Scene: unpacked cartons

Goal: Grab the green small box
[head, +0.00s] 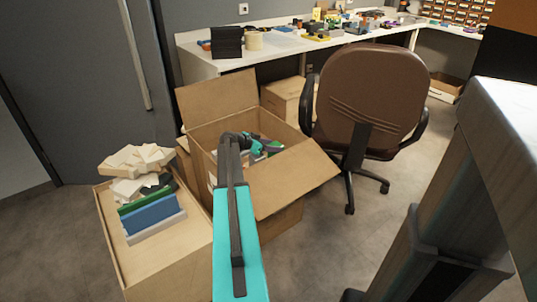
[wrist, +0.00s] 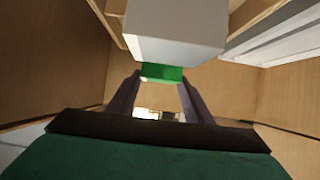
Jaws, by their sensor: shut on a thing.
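In the wrist view, my gripper (wrist: 161,98) is closed on a small green box (wrist: 162,73), which sits between its two dark fingertips.
A brown office chair (head: 370,90) stands right of the open carton. In the wrist view, carton walls (wrist: 290,95) enclose the gripper closely.

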